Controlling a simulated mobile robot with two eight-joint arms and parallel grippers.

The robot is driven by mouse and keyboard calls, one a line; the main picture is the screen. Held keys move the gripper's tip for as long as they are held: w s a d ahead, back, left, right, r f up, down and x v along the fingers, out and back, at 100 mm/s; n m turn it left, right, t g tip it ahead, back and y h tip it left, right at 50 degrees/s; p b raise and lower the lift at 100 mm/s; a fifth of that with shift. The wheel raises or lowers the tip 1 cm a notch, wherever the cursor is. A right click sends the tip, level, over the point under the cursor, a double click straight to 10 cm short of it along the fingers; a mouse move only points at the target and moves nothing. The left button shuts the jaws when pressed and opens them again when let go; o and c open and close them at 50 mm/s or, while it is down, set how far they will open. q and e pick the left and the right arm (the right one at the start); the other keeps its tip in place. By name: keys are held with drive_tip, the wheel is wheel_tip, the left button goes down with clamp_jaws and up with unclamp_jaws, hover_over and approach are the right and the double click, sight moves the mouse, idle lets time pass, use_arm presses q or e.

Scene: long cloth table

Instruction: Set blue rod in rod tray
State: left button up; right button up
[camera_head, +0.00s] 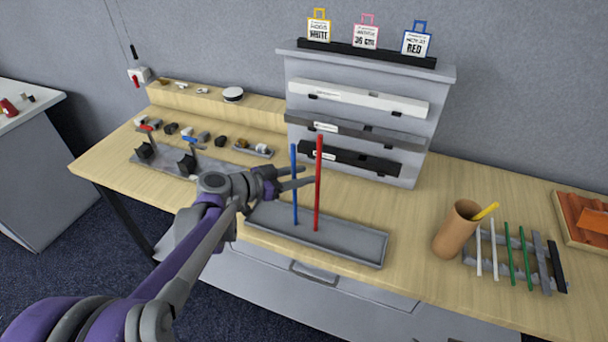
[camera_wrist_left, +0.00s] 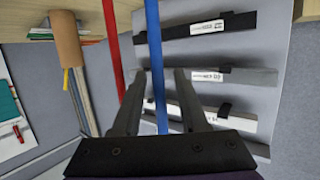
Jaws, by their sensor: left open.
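The blue rod (camera_head: 294,205) stands upright in the grey rod tray (camera_head: 360,252) at the middle of the table, left of and apart from the red rod (camera_head: 318,195). My left gripper (camera_head: 300,177) is open at the rods' mid-height. The left wrist view shows the blue rod (camera_wrist_left: 154,50) running between my two open fingers (camera_wrist_left: 156,95), with no clear contact. The red rod (camera_wrist_left: 114,45) is outside them, beside one finger. My right gripper is not in view.
A grey rack (camera_head: 420,165) with white, grey and black bars stands behind. A brown cup (camera_head: 455,232) and a rack of thin sticks (camera_head: 515,262) are at right. Small parts and a grey tray (camera_head: 165,168) are at left. Bare wood lies between tray and cup.

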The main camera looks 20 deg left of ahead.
use_arm(q)
drive_tip(key=v, duration=1.1)
drive_tip(key=s+d+f+n+g+y, duration=0.3)
drive_tip(key=s+d+f+g, duration=0.2)
drive_tip(key=s+d+f, duration=0.4)
drive_tip(key=s+f+n+g+y, duration=0.1)
drive_tip(key=s+f+n+y, duration=0.3)
drive_tip(key=s+f+y, duration=0.2)
drive_tip(key=shift+s+f, duration=0.25)
drive_tip(key=shift+s, duration=1.15)
